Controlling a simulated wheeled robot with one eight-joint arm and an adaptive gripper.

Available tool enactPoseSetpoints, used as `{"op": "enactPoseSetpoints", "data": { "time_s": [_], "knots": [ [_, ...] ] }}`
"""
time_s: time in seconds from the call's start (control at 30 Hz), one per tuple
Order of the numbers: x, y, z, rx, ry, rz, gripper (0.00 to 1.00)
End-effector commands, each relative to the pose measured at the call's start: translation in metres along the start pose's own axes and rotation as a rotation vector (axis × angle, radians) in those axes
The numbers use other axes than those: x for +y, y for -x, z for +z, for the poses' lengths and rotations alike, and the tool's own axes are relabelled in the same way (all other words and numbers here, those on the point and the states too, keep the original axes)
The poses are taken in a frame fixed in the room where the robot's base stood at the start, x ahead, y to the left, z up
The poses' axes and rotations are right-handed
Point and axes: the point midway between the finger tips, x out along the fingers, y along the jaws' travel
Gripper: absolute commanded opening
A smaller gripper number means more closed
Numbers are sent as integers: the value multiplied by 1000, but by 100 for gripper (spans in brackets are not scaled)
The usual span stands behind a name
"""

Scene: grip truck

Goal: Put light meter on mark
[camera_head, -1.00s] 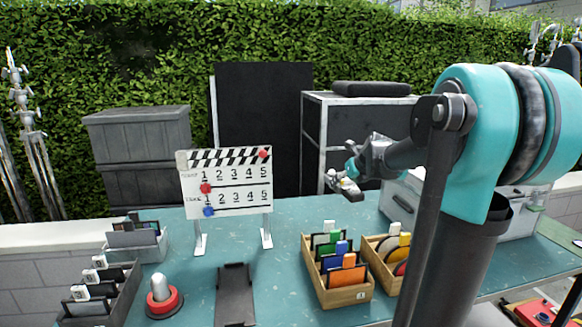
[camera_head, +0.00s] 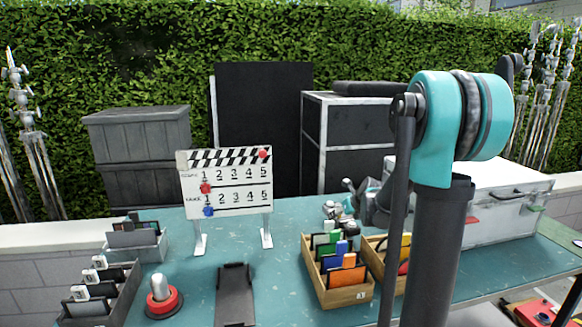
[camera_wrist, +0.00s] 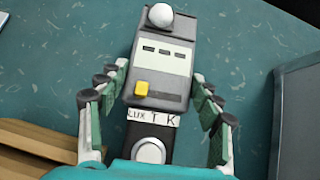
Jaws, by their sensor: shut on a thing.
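The light meter (camera_wrist: 165,52) is a dark grey device with a white dome, a pale display, a yellow button and a "LUX T K" label, seen in the wrist view. In the head view my gripper (camera_head: 343,209) is low over the back of the teal table (camera_head: 290,215), behind the card boxes. The meter is small and partly hidden there. I cannot make out a clear mark for it in either view.
A wooden card box (camera_head: 345,296) stands in front of my gripper, with another partly behind my arm. A slate board (camera_head: 226,185) stands left, a silver case (camera_head: 505,200) right. A red-ringed dome (camera_head: 160,295) and a dark stand (camera_head: 235,295) are at the front left.

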Motion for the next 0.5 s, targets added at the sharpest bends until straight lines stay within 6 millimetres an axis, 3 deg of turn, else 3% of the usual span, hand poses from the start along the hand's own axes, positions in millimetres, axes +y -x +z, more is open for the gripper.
{"op": "enactPoseSetpoints", "data": {
  "time_s": [0.5],
  "knots": [
    [0,64,63,0,0,0,18]
  ]
}}
